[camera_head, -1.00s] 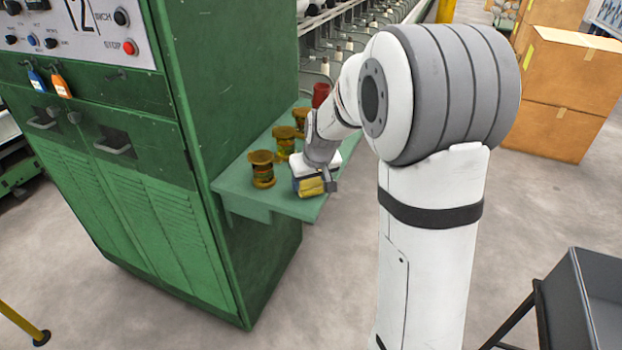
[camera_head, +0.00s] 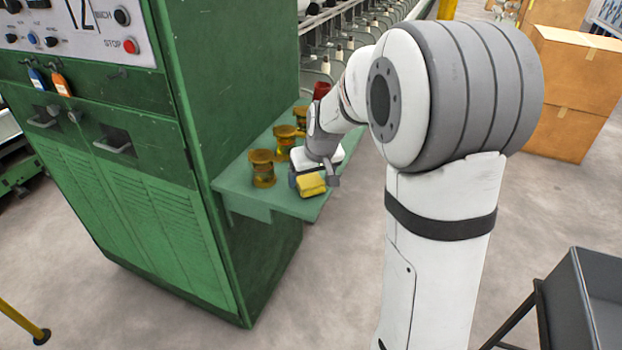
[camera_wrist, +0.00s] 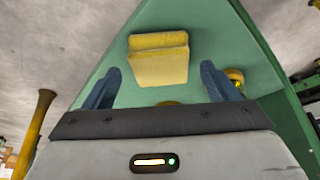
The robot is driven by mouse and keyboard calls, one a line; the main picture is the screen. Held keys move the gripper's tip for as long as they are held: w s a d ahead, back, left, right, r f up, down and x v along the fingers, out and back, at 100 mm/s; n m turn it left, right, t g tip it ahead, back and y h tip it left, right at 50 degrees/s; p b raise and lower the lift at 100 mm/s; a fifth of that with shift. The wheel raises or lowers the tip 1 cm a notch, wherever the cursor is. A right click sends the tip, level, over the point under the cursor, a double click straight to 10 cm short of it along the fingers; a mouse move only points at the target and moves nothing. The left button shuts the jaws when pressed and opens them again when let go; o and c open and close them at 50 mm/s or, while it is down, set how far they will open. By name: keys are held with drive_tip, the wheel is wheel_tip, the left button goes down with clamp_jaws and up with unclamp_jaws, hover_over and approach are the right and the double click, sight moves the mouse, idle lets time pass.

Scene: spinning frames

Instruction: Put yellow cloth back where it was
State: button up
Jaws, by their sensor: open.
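The yellow cloth (camera_head: 311,186) is a folded block lying near the outer end of the green shelf (camera_head: 240,185) that juts from the green machine. In the wrist view the cloth (camera_wrist: 158,62) lies on the shelf beyond my fingertips, roughly centred between them. My gripper (camera_wrist: 159,80) is open, with one blue finger on each side and nothing between them. In the head view my gripper (camera_head: 315,174) is at the shelf's end, just behind the cloth, and its fingers are partly hidden.
Several amber spools (camera_head: 263,168) stand on the shelf left of and behind my gripper. A red object (camera_head: 321,90) stands at the shelf's back. The green machine (camera_head: 230,120) walls the shelf's left side. A dark grey cart (camera_head: 590,300) stands at lower right.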

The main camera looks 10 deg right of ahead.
drive_tip(key=v, duration=1)
drive_tip(key=s+f+m, duration=0.1)
drive_tip(key=s+f, duration=0.1)
drive_tip(key=s, duration=0.9)
drive_tip(key=s+f+g, duration=0.1)
drive_tip(key=s+f, duration=0.1)
drive_tip(key=s, duration=1)
drive_tip(key=shift+s+a+f+m+h+b, duration=0.2)
drive_tip(key=shift+s+f+m+h+b, duration=0.1)
drive_tip(key=shift+f+m, duration=0.1)
